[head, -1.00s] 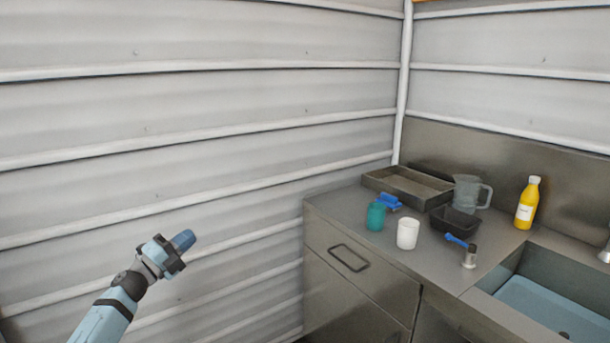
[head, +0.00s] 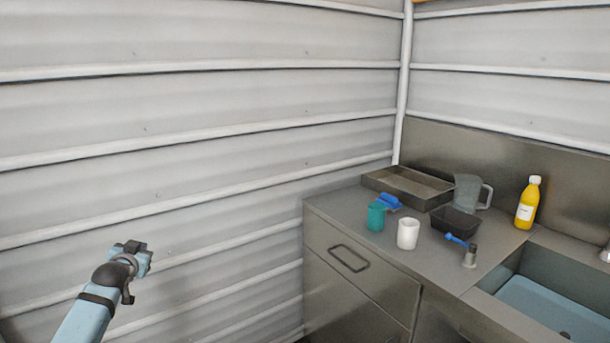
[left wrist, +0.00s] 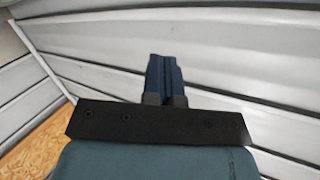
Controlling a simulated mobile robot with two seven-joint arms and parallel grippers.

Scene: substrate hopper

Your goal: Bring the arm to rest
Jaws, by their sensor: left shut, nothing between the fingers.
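My left arm comes in from the lower left of the head view, and its gripper (head: 138,255) is raised in front of the ribbed wall, well left of the counter. In the left wrist view the two blue fingers of the left gripper (left wrist: 163,75) are together with nothing between them. Nothing touches the gripper. My right arm and gripper are not in view.
A metal counter (head: 340,208) stands at the right, with a teal cup (head: 376,217), white cup (head: 408,234), black tub (head: 455,222), metal tray (head: 385,181), clear jug (head: 468,190) and yellow bottle (head: 527,204). A sink (head: 545,305) is at lower right. Space around the gripper is free.

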